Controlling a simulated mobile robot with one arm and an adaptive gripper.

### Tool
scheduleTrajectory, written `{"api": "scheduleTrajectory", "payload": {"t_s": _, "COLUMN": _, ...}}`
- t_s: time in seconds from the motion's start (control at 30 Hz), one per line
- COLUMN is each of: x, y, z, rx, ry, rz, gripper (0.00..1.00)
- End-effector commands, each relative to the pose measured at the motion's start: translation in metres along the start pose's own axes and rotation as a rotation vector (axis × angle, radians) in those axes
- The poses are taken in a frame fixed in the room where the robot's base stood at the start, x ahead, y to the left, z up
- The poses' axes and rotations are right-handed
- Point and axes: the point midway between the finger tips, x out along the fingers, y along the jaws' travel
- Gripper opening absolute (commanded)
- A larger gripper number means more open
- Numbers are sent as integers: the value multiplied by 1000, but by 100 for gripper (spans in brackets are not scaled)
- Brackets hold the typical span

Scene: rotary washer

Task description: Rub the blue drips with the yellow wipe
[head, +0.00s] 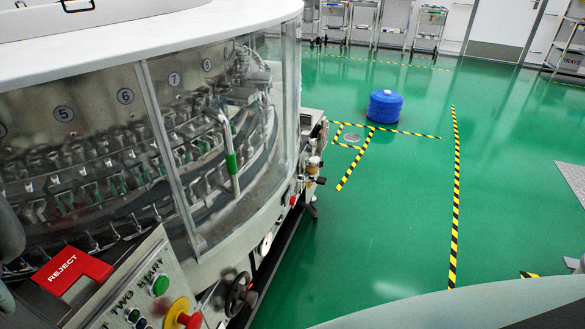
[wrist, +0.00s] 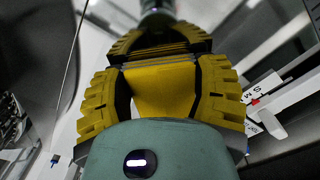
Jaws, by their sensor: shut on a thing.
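My gripper (wrist: 160,50) shows in the wrist view, its two ribbed yellow-and-black fingers closed in from both sides. It is shut on the yellow wipe (wrist: 163,92), a flat yellow piece between the fingers. Beyond the fingertips is a dark, blurred rounded shape that I cannot identify. I cannot make out blue drips in either view. The gripper and wipe do not show in the head view.
The rotary washer (head: 190,150) with clear panels fills the left of the head view. Its control panel (head: 135,290) and red REJECT tray (head: 72,270) are at lower left. A blue drum (head: 384,107) stands on the open green floor, with carts (head: 430,25) behind.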

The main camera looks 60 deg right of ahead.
Motion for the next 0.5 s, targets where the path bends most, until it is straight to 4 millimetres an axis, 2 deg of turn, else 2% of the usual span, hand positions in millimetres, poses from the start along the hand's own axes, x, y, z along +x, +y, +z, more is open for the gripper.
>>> {"api": "scheduleTrajectory", "payload": {"t_s": 0.27, "x": -2, "y": 3, "z": 0, "rx": 5, "ry": 1, "rz": 4, "gripper": 26}}
{"api": "scheduleTrajectory", "payload": {"t_s": 0.5, "x": -23, "y": 3, "z": -1, "rx": 6, "ry": 6, "rz": 4, "gripper": 26}}
